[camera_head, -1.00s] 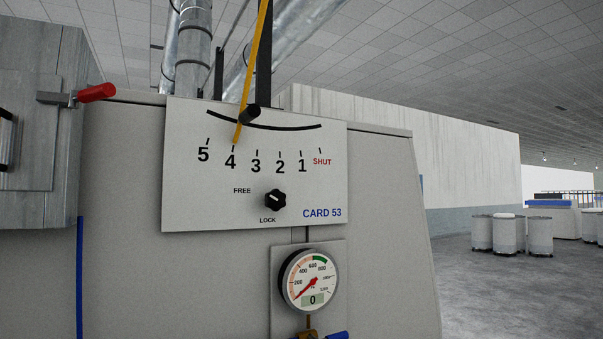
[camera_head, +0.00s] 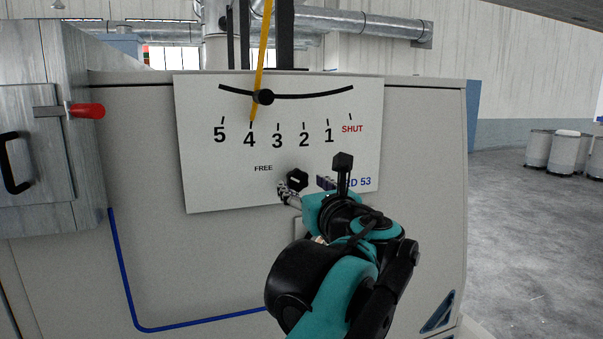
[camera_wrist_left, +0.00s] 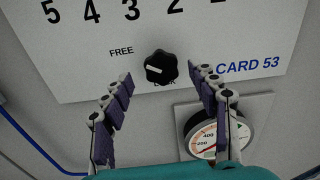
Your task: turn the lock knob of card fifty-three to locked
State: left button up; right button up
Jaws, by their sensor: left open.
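The lock knob (camera_head: 297,179) of card fifty-three is black with a white mark and sits on the white card plate (camera_head: 205,180). In the left wrist view the knob (camera_wrist_left: 160,67) has its mark pointing left, roughly toward the FREE side. The LOCK label below it is partly hidden. My left gripper (camera_head: 305,188) is open and empty in front of the plate. In the left wrist view its fingertips (camera_wrist_left: 160,77) are spread to the left and right of the knob's lower part. I cannot tell whether they touch it. My right gripper is out of view.
A yellow pointer (camera_head: 260,70) stands near 4 on the scale. A pressure gauge (camera_wrist_left: 200,140) is below the plate, behind my left gripper. A red handle (camera_head: 87,111) sticks out at the left. Open floor (camera_head: 535,240) and bins (camera_head: 563,155) lie at the right.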

aim_at(299, 181)
pick_arm(q)
jog(key=x, duration=0.4)
jog(key=shift+w+p, duration=0.3)
jog(key=shift+w, duration=0.15)
jog(key=shift+w+a, duration=0.1)
jog(key=shift+a, duration=0.05)
jog(key=c, duration=1.2)
